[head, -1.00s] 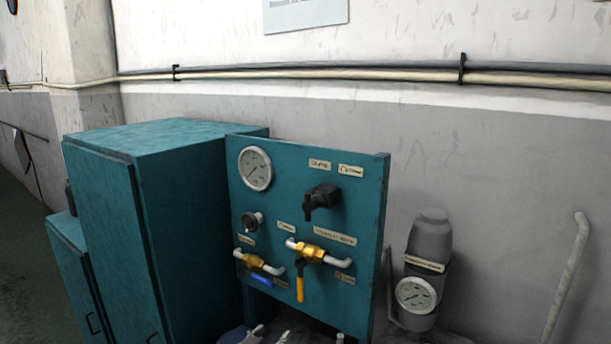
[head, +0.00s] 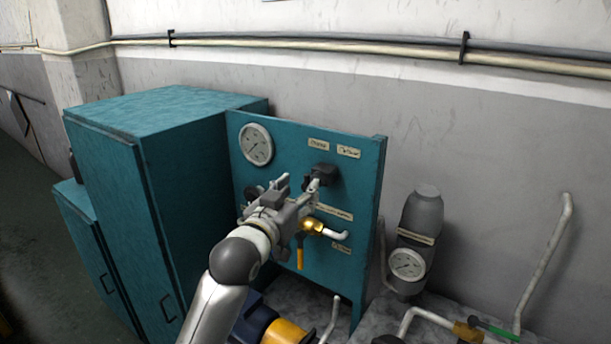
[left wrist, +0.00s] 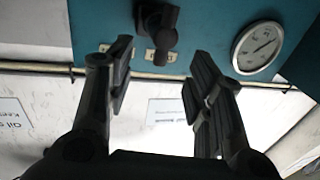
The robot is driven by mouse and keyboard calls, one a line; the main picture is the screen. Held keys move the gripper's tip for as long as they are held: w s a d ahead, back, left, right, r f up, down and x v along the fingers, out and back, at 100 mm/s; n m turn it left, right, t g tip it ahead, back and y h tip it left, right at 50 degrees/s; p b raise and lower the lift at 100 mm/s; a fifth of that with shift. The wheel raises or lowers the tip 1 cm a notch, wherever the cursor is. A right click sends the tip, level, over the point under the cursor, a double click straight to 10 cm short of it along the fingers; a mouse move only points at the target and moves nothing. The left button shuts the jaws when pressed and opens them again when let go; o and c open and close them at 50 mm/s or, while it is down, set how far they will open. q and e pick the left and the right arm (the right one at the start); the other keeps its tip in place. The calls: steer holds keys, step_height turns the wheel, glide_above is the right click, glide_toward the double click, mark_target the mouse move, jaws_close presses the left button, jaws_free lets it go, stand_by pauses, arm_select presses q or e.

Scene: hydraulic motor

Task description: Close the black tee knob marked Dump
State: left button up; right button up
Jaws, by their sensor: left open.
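The black tee knob (head: 324,171) sticks out from the upper right of the teal panel (head: 361,187), below a label (head: 319,145) that seems to read Dump. My left gripper (head: 300,186) is open and empty in front of the panel, its tips close to the knob and partly covering it in the head view. In the left wrist view, which is upside down, the knob (left wrist: 157,27) lies beyond the gap between the open fingers (left wrist: 160,62). Whether a finger touches it I cannot tell. My right gripper is out of view.
A pressure gauge (head: 256,144) is at the panel's upper left. A brass valve (head: 312,226) with a yellow lever (head: 300,253) sits below the knob, partly behind my gripper. A teal cabinet (head: 165,190) stands left. A grey cylinder with a gauge (head: 408,264) stands right.

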mark_target(306, 181)
arm_select(q)
steer(key=p+x, duration=0.1)
steer(key=x, duration=0.2)
steer(key=shift+w+r, duration=0.1)
steer(key=shift+w+d, duration=0.3)
steer(key=shift+w, duration=0.3)
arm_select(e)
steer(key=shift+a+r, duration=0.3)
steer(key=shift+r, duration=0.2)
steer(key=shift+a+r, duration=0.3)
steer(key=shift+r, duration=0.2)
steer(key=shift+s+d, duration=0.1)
arm_select(q)
steer(key=shift+c, duration=0.6)
steer(key=c, duration=0.9)
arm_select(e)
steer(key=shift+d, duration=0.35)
